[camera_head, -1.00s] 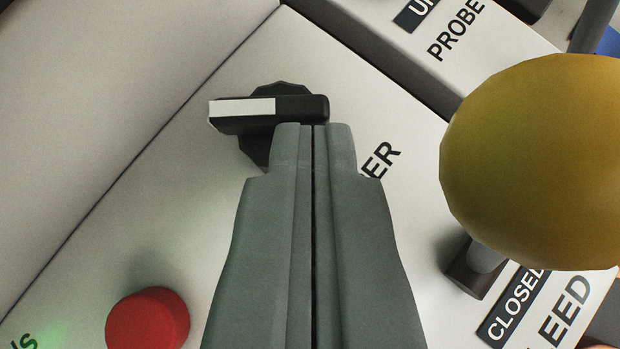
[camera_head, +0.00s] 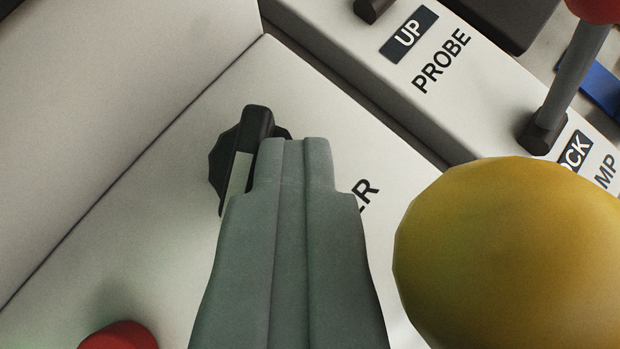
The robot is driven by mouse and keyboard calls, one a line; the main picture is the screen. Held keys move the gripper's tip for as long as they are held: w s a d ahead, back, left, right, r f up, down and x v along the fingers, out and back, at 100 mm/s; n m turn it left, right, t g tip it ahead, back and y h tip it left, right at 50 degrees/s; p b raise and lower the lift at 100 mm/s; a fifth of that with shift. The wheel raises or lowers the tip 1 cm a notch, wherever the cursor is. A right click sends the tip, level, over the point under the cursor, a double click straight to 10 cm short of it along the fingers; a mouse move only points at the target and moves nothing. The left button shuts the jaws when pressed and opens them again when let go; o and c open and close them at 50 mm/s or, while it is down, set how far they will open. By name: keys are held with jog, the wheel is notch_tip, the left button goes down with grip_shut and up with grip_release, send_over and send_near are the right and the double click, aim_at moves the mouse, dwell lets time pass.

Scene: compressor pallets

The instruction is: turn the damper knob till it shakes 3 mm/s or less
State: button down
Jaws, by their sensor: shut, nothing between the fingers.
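The damper knob (camera_head: 256,128) is black with a bar handle and a pale stripe on one end. In the head view it sits on the light panel, left of centre. Its bar now stands steep, with the striped end pointing down and slightly left. My gripper (camera_head: 300,142) is shut and empty. Its fingertips are just right of the knob's bar and hide part of the knob; I cannot tell whether they touch it. The label (camera_head: 369,195) beside it is mostly hidden, with only its last letters showing. No vibration reading is in view.
A large yellow ball handle (camera_head: 500,250) stands close on the right. A red button (camera_head: 118,337) is at the lower left. A panel marked "UP PROBE" (camera_head: 440,60) and a grey lever (camera_head: 575,80) with a red top are at the upper right.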

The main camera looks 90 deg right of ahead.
jog(key=shift+w+a+r, duration=0.45)
jog(key=shift+a+r, duration=0.2)
jog(key=shift+r, duration=0.05)
jog(key=v, duration=0.4)
jog(key=shift+w+a+f, duration=0.3)
jog(key=s+v, duration=0.1)
jog(key=v, duration=1)
jog(key=shift+s+r, duration=0.4)
jog(key=s+a+r+n+t+y, duration=0.4)
jog(key=s+a+n+t, duration=0.4)
jog(key=s, duration=0.4)
jog(key=s+a+r+n+t+y, duration=0.4)
jog(key=s+a+n+t, duration=0.3)
jog(key=s+a, duration=0.4)
jog(key=shift+s+a+n+t+y, duration=0.4)
jog(key=shift+s+y, duration=0.3)
jog(key=shift+s, duration=0.45)
